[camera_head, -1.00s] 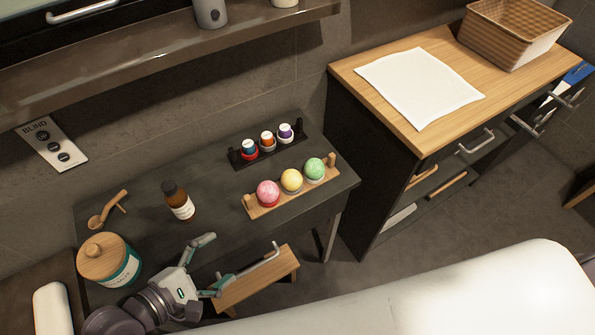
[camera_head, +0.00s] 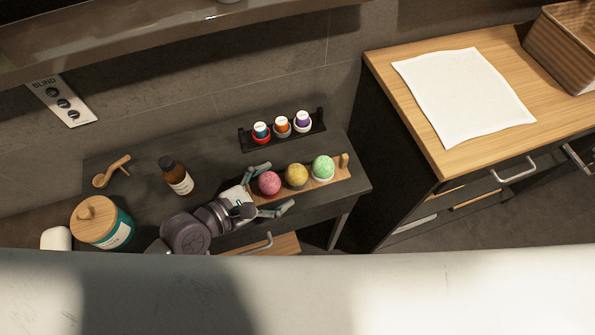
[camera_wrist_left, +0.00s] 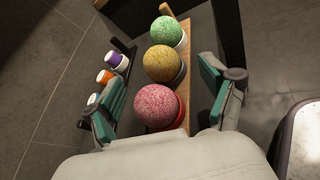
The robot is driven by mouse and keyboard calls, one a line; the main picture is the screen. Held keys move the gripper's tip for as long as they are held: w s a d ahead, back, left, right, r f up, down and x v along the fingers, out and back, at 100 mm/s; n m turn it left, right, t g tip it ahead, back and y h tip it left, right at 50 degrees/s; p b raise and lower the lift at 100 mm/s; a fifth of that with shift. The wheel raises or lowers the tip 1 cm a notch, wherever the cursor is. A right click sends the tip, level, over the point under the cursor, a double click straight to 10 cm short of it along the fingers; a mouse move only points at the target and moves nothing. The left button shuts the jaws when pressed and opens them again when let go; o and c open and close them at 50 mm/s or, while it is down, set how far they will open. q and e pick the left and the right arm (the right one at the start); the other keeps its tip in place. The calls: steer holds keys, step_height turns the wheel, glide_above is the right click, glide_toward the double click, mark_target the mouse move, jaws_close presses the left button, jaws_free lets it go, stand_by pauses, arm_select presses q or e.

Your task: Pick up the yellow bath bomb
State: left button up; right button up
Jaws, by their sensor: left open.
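The yellow bath bomb (camera_head: 296,175) sits in the middle of a wooden rack, between a pink bath bomb (camera_head: 269,183) and a green bath bomb (camera_head: 323,167). In the left wrist view the yellow bath bomb (camera_wrist_left: 163,63) lies beyond the pink one (camera_wrist_left: 157,105). My left gripper (camera_head: 272,187) is open at the pink end of the rack. Its two fingers (camera_wrist_left: 168,98) stand on either side of the row, about level with the pink bath bomb. It holds nothing. My right gripper is not in view.
The wooden rack (camera_head: 346,178) stands near the dark table's (camera_head: 226,165) front right edge. A black rack (camera_head: 318,124) with several small capped pots is behind it. A brown bottle (camera_head: 174,174), wooden scoop (camera_head: 112,171) and lidded jar (camera_head: 102,222) are at left. A wooden-topped cabinet (camera_head: 440,130) stands right.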

mark_target(290, 186)
arm_select(q)
steer(key=shift+a+f+x, duration=0.15)
steer(key=shift+f+x, duration=0.05)
steer(key=shift+x, duration=1.15)
steer(key=shift+a+f+x, duration=0.1)
steer(key=shift+f+x, duration=0.1)
steer(key=shift+x, duration=1.2)
steer(key=shift+c, duration=0.2)
